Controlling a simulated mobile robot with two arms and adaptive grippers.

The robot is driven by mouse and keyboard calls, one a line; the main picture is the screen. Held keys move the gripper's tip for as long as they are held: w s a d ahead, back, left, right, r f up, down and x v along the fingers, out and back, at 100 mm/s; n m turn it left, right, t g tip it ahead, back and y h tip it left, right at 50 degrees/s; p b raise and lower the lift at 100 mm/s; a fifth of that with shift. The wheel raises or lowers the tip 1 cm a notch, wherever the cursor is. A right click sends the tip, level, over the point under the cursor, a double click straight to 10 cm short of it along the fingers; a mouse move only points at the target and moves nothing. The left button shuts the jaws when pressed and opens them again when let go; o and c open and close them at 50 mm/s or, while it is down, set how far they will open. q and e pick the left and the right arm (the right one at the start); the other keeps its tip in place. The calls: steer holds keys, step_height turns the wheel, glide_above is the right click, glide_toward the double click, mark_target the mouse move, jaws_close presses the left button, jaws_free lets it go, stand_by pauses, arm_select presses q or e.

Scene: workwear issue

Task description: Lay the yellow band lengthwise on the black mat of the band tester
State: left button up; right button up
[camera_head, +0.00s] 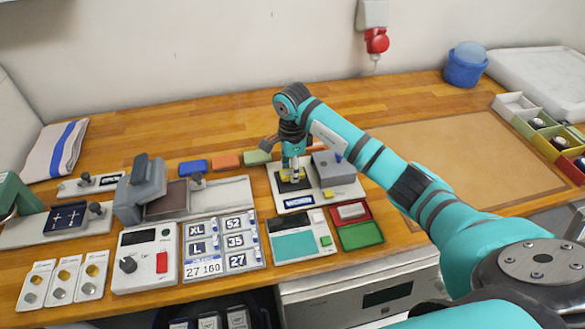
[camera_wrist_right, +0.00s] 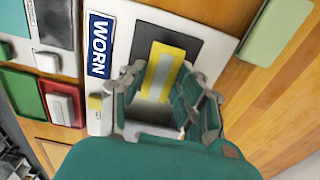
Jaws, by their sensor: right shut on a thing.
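The band tester (camera_head: 328,190) is a pale plate with a black mat (camera_wrist_right: 190,45), a grey block and a blue WORN label (camera_wrist_right: 98,45). The yellow band (camera_wrist_right: 165,72) has a pale grey stripe along its middle. My right gripper (camera_wrist_right: 160,85) is shut on the band, and its fingers hide part of the band and mat. The band's free end lies over the mat in the wrist view; I cannot tell whether it touches. In the head view my right gripper (camera_head: 294,165) points down over the tester. My left gripper is not in view.
Blue, orange and green blocks (camera_head: 226,160) lie behind the tester. A red and green tray (camera_head: 362,235) and a teal-screened device (camera_head: 296,245) stand in front. A size-label board (camera_head: 222,246) is at left. A brown mat (camera_head: 450,150) on the right is clear.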

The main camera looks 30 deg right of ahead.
steer(key=shift+f, duration=0.75)
steer(key=o, duration=0.8)
steer(key=shift+r, duration=0.1)
steer(key=shift+r, duration=0.3)
step_height(320, 180, up, 12)
steer(key=b, duration=0.3)
steer(key=shift+f+b, duration=0.15)
steer(key=shift+b, duration=0.2)
